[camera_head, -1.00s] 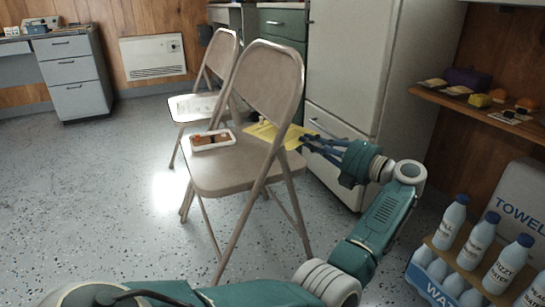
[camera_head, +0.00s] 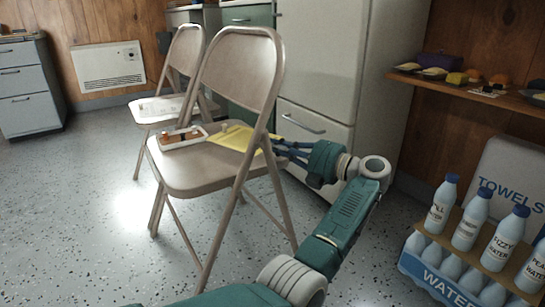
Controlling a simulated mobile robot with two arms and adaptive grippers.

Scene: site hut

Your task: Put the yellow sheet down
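The yellow sheet (camera_head: 233,139) lies flat at the right rear of the near folding chair's seat (camera_head: 190,178). The chair's back frame covers part of it, and I cannot tell whether all of it rests on the seat. My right gripper is not in view.
A white tray with brown contents (camera_head: 181,138) sits on the seat, left of the sheet. A second folding chair (camera_head: 185,52) with papers stands behind. A fridge (camera_head: 325,60) stands close behind my gripper. A bottle crate (camera_head: 440,281) and a shelf (camera_head: 470,88) are at right.

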